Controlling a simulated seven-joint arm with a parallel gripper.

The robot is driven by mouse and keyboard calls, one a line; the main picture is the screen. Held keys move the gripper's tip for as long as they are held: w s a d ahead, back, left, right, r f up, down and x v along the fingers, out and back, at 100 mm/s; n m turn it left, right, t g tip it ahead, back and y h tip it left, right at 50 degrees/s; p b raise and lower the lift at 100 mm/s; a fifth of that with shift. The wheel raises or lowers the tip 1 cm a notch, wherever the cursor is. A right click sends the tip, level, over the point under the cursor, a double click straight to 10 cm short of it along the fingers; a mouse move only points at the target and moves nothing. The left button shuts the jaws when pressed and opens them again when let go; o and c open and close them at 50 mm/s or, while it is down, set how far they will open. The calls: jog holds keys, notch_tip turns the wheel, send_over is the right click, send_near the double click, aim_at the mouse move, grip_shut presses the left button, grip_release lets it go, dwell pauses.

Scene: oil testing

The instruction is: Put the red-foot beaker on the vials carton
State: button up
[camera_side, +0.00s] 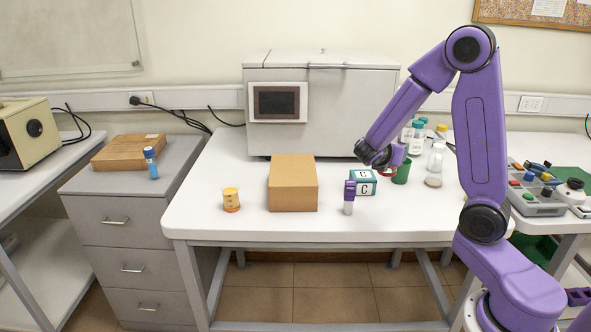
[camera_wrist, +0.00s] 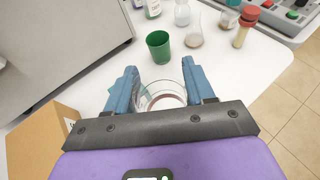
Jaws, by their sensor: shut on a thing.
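The red-foot beaker (camera_wrist: 163,100) is clear glass with a reddish base. In the wrist view it stands between the blue fingers of my gripper (camera_wrist: 160,76), which is shut on it. In the side view my gripper (camera_side: 388,160) is low over the right half of the white table, and a bit of the beaker's red foot (camera_side: 387,173) shows below it. I cannot tell if the beaker touches the table. A plain brown carton (camera_side: 293,184) stands left of my gripper; its corner (camera_wrist: 35,140) shows at lower left in the wrist view. No label for vials is readable.
A green cup (camera_wrist: 158,46) stands just beyond the beaker. A small box marked C (camera_side: 362,182) and a purple-topped vial (camera_side: 349,197) stand between the carton and my gripper. A large grey machine (camera_side: 335,110) stands behind.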

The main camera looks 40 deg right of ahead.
jog(key=w+a+r+n+t+y, duration=0.4)
jog(key=w+a+n+t, duration=0.1)
jog(key=w+a+n, duration=0.15)
jog(key=w+a+r+n+t+y, duration=0.4)
jog(key=w+a+n+t, duration=0.1)
jog(key=w+a, duration=0.15)
send_over(291, 166)
jog(key=f, duration=0.9)
jog(key=shift+s+a+f, duration=0.1)
jog(key=shift+s+f, duration=0.1)
jog(key=shift+s, duration=0.15)
jog(key=shift+w+f, duration=0.15)
jog(key=shift+f, duration=0.1)
jog(key=shift+w+f, duration=0.1)
jog(key=shift+f, duration=1.5)
jog(key=shift+f, duration=0.15)
jog(key=o, duration=1)
